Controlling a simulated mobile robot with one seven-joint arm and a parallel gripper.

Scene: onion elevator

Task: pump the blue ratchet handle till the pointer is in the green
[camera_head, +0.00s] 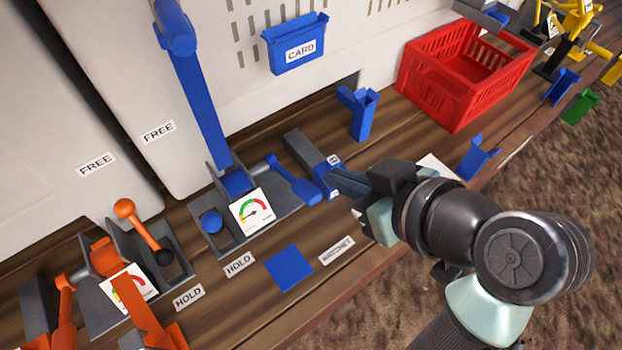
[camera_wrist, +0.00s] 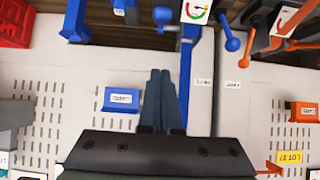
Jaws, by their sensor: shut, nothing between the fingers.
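The long blue ratchet handle (camera_head: 200,105) stands upright from the grey blue-lever unit, its thick round grip at the top left. It also shows in the wrist view (camera_wrist: 186,75), just right of my fingers. The white gauge (camera_head: 252,211) on that unit has a coloured arc and a dark pointer; the pointer appears to lie toward the left, outside the green, but it is small. My gripper (camera_head: 333,178) is shut and empty, to the right of the unit and well apart from the handle's grip. Its fingertips also show in the wrist view (camera_wrist: 160,73).
A short blue paddle lever (camera_head: 292,182) and a blue knob (camera_head: 212,221) are on the same unit. Orange levers (camera_head: 138,225) crowd the left. A blue card holder (camera_head: 295,45) is on the wall. A red crate (camera_head: 455,95) stands on the bench at the right.

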